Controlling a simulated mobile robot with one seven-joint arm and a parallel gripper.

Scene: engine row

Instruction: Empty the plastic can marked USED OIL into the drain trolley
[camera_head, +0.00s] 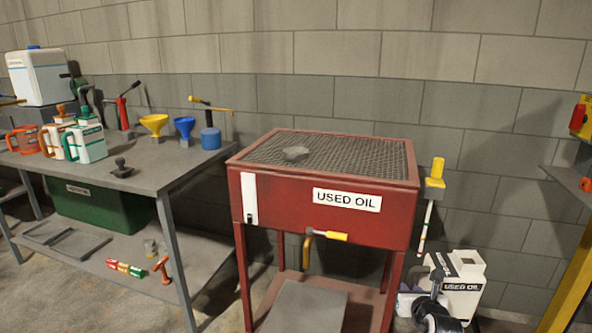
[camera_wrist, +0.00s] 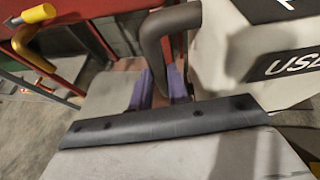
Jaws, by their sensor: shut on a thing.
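The plastic can (camera_head: 466,297) is white with a dark USED OIL label and a dark handle. It looks roughly upright, low at the right of the drain trolley; whether it touches the floor is hidden. My gripper (camera_head: 436,278) is at its left side, shut on the handle. The wrist view shows the purple fingers of my gripper (camera_wrist: 157,88) at the dark handle (camera_wrist: 152,48), with the white can (camera_wrist: 225,50) to the right. The red drain trolley (camera_head: 280,205) stands in the middle, with a mesh top and its own USED OIL sign.
A yellow-handled tap (camera_head: 330,235) juts from the trolley's front. A yellow-topped rod (camera_head: 432,190) stands at its right side. A grey workbench (camera_head: 150,172) at the left holds jugs, funnels and oilers. A yellow-legged stand (camera_head: 570,270) is at the right edge.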

